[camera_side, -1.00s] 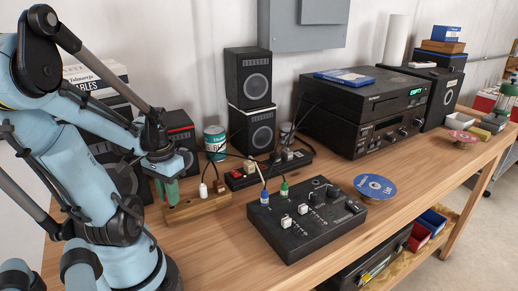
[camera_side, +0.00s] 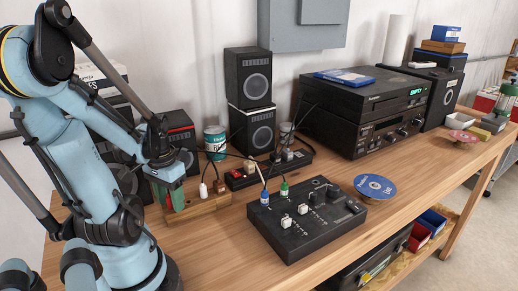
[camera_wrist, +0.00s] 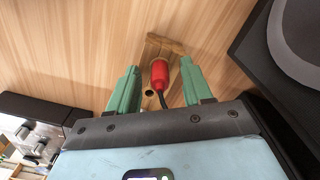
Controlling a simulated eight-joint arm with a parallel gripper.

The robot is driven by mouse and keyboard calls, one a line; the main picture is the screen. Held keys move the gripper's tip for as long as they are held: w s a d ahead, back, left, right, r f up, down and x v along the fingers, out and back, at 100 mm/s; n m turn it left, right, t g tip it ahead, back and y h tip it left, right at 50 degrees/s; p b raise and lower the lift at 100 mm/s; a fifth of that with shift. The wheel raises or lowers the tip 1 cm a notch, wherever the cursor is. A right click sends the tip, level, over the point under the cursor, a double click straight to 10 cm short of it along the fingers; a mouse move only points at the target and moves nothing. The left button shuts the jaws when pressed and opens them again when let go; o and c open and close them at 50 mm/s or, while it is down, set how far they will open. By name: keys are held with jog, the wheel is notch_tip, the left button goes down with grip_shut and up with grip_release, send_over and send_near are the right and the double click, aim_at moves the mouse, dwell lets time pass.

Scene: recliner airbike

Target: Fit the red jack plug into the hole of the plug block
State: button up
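The red jack plug (camera_wrist: 160,82) shows in the wrist view between my gripper's two green fingers, with a gap on each side and a dark cord running from it. My gripper (camera_wrist: 160,88) is open. The wooden plug block (camera_wrist: 153,46) lies beneath the plug, and a dark round hole (camera_wrist: 149,93) shows beside the cord. Whether the plug is seated in the block I cannot tell. In the side view the plug block (camera_side: 208,207) stands at the left of the bench, with my gripper (camera_side: 170,196) low over its left end. The red plug is mostly hidden there.
A white plug (camera_side: 203,190) and a brown plug (camera_side: 219,187) stand at the block. A black mixer (camera_side: 305,219) with blue and green plugs lies to the right. Bench in front of the block is clear.

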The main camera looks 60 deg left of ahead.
aim_at(169, 197)
notch_tip(169, 197, up, 12)
dwell(1.1)
dwell(0.7)
jog(key=w+d+f+m+t, duration=0.2)
jog(key=w+d+m+t, duration=0.4)
jog(key=w+d, duration=1.1)
jog(key=shift+d+f+t, duration=0.15)
jog(key=shift+d+t, duration=0.45)
jog(key=shift+d, duration=0.2)
